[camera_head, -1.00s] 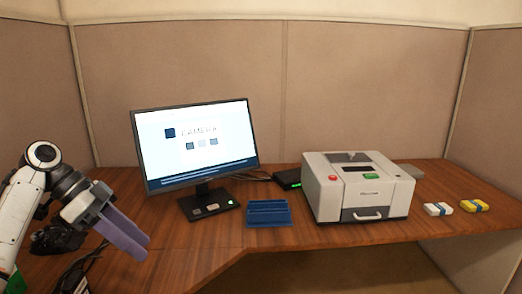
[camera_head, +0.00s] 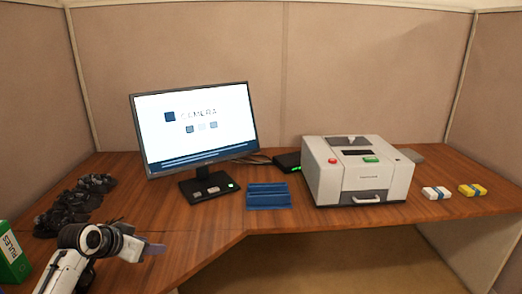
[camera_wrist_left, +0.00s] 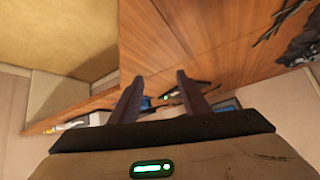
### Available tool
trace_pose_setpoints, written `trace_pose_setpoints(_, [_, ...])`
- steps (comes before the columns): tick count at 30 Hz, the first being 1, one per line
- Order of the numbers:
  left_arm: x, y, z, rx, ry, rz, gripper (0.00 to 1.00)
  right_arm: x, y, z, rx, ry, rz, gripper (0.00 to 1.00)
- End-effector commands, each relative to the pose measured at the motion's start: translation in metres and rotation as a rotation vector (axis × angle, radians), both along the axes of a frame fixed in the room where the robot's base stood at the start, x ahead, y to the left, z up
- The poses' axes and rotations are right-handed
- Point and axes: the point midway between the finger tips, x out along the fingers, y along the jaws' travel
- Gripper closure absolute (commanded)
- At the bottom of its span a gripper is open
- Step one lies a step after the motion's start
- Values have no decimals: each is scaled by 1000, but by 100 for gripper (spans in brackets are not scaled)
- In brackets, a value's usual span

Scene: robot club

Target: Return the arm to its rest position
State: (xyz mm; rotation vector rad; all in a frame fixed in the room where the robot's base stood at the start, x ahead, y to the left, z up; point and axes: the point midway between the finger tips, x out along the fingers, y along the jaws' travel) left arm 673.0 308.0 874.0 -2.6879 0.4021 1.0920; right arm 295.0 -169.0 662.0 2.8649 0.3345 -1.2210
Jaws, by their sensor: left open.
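My left arm comes in at the lower left of the head view. Its left gripper (camera_head: 153,249) is above the front edge of the wooden desk (camera_head: 225,222), small and partly foreshortened. In the left wrist view the two dark fingers of the left gripper (camera_wrist_left: 158,92) stand apart with nothing held between them. The desk (camera_wrist_left: 200,35) shows beyond the fingers there. My right gripper is not in view.
A monitor (camera_head: 195,127) stands at the back. A blue tray (camera_head: 268,196), a white and grey machine (camera_head: 357,171), and white (camera_head: 436,193) and yellow (camera_head: 472,190) packs sit to the right. Dark crumpled items (camera_head: 75,205) and a green RULES box (camera_head: 12,255) are at left.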

Motion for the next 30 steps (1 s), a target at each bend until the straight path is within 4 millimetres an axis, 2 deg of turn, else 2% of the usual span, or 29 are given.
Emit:
trace_pose_setpoints(1, [18, 18, 17, 25, -100, 80, 58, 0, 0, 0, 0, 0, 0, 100])
trace_pose_setpoints(3, [38, 38, 43, 53, -238, 166, 58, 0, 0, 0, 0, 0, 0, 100])
trace_pose_setpoints(6, [57, 57, 82, 80, -424, 242, 58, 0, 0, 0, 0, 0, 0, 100])
trace_pose_setpoints(11, [71, 68, 145, 105, -699, 278, 58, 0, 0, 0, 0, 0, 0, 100])
trace_pose_setpoints(12, [62, 59, 117, 98, -660, 265, 58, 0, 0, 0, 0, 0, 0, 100])
trace_pose_setpoints(17, [25, 28, 47, 80, -568, 223, 58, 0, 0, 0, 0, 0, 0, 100])
trace_pose_setpoints(20, [-6, 7, 0, 61, -502, 197, 58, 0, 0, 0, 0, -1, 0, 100])
trace_pose_setpoints(23, [-49, -17, -50, 37, -424, 171, 58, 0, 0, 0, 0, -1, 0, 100])
trace_pose_setpoints(24, [-69, -27, -70, 25, -391, 162, 58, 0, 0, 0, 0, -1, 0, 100])
trace_pose_setpoints(27, [-122, -52, -114, -5, -307, 141, 58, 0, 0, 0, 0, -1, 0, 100])
trace_pose_setpoints(29, [-155, -66, -136, -26, -259, 133, 58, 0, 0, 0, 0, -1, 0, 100])
trace_pose_setpoints(30, [-178, -74, -150, -38, -225, 127, 58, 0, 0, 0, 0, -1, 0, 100])
